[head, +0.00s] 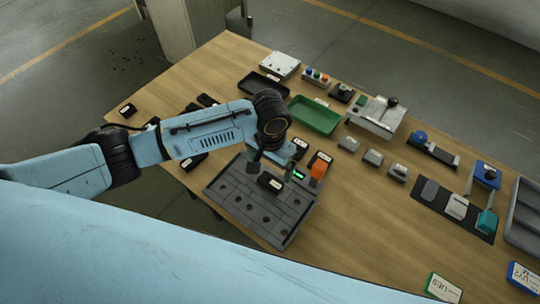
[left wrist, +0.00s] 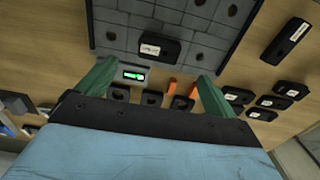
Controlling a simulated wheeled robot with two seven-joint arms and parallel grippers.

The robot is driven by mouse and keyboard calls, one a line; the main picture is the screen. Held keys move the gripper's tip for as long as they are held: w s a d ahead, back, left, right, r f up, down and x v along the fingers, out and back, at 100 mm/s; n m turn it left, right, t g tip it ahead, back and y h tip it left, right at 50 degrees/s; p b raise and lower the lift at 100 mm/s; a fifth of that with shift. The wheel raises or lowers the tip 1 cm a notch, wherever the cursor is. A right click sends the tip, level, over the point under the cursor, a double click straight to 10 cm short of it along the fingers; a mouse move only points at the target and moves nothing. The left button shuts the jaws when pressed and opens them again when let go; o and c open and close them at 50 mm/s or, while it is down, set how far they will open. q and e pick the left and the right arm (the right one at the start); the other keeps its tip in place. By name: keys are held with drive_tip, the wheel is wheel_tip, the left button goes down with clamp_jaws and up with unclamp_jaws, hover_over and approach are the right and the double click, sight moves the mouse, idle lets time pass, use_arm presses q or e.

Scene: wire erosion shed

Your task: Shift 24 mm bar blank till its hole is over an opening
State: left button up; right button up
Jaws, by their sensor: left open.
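A grey slotted plate (head: 235,200) with several dark round openings lies at the table's front edge. A black block with a white label (head: 270,183) rests on it, towards the far right side; it also shows in the left wrist view (left wrist: 163,50). The label is too small to read, so I cannot confirm it is the 24 mm bar blank, and its hole is not clear. My left gripper (head: 271,169) is open above the plate's far edge, close to this block. In the left wrist view its green fingers (left wrist: 157,72) stand apart, with the block beyond the tips. My right gripper is out of view.
A green-lit display (left wrist: 134,74) and an orange piece (head: 319,170) stand beside the plate. Several other black labelled blocks (left wrist: 288,40) lie around it. A green tray (head: 314,115), a black tray (head: 263,85) and various fixtures stand further back. Bare wood shows right of the plate.

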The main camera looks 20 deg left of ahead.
sight(265, 179)
use_arm(q)
wheel_tip(265, 179, down, 10)
drive_tip(key=shift+r+b, duration=0.2)
drive_tip(key=shift+b, duration=0.55)
drive_tip(key=c, duration=1.5)
drive_tip(key=shift+o, duration=0.2)
drive_tip(key=shift+w+a+p, duration=0.3)
drive_tip(key=shift+a+p, duration=0.15)
drive_tip(key=shift+a, duration=0.35)
drive_tip(key=o, duration=1.4)
drive_tip(key=shift+o, duration=0.2)
drive_tip(key=shift+r, duration=0.15)
wheel_tip(265, 179, up, 13)
drive_tip(key=p, duration=0.2)
